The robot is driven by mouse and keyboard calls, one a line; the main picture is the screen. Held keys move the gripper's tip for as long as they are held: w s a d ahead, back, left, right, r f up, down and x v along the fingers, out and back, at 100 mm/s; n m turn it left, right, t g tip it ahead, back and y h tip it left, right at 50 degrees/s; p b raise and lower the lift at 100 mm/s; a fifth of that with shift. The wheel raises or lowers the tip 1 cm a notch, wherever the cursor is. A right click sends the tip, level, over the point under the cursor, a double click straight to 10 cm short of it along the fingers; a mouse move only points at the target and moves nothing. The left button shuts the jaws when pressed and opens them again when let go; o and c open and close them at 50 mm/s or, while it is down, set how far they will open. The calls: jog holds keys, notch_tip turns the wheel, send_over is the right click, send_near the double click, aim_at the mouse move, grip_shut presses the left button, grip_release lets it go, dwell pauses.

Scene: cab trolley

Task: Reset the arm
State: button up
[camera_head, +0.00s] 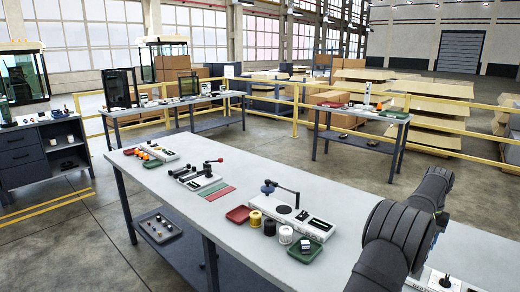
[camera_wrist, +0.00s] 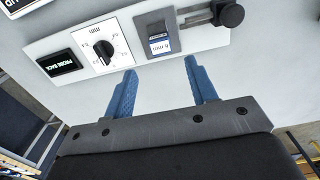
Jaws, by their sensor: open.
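My gripper (camera_wrist: 160,66) shows in the wrist view with its two blue fingers apart and nothing between them. Beyond the fingertips is a white panel (camera_wrist: 205,42) with a black dial (camera_wrist: 104,50) marked in mm, a dark "PROBE BACK" display (camera_wrist: 60,63) and a grey block with a blue-and-white label (camera_wrist: 159,43). A rod with a black knob (camera_wrist: 230,14) lies at its right end. The fingers look apart from the panel, though the gap is hard to judge. In the head view my dark arm is at the right, and the gripper is out of view.
The long grey table (camera_head: 345,189) carries a device with a lever (camera_head: 290,214), a red tray (camera_head: 239,214), a green tray (camera_head: 304,249), small pots and other panels. A white panel (camera_head: 444,281) is partly cut off at the bottom right. A yellow railing (camera_head: 455,155) runs behind.

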notch_tip(320, 180, down, 8)
jog(key=shift+f, duration=0.1)
notch_tip(320, 180, up, 4)
jog(key=shift+r, duration=0.1)
jog(key=s+d+r, duration=0.3)
jog(key=s+r, duration=0.4)
jog(key=s, duration=0.4)
jog(key=s+a+f, duration=0.3)
jog(key=s+a, duration=0.7)
jog(key=s, duration=0.1)
jog(key=w+f, duration=0.2)
jog(key=w, duration=0.1)
jog(key=w+a+f, duration=0.1)
jog(key=w+f, duration=0.1)
jog(key=w, duration=0.2)
jog(key=w+f, duration=0.2)
jog(key=w, duration=0.1)
jog(key=shift+w+a+f, duration=0.15)
jog(key=shift+w+a, duration=0.25)
jog(key=shift+w+a+f, duration=0.15)
jog(key=shift+w+f, duration=0.35)
jog(key=shift+w, duration=0.1)
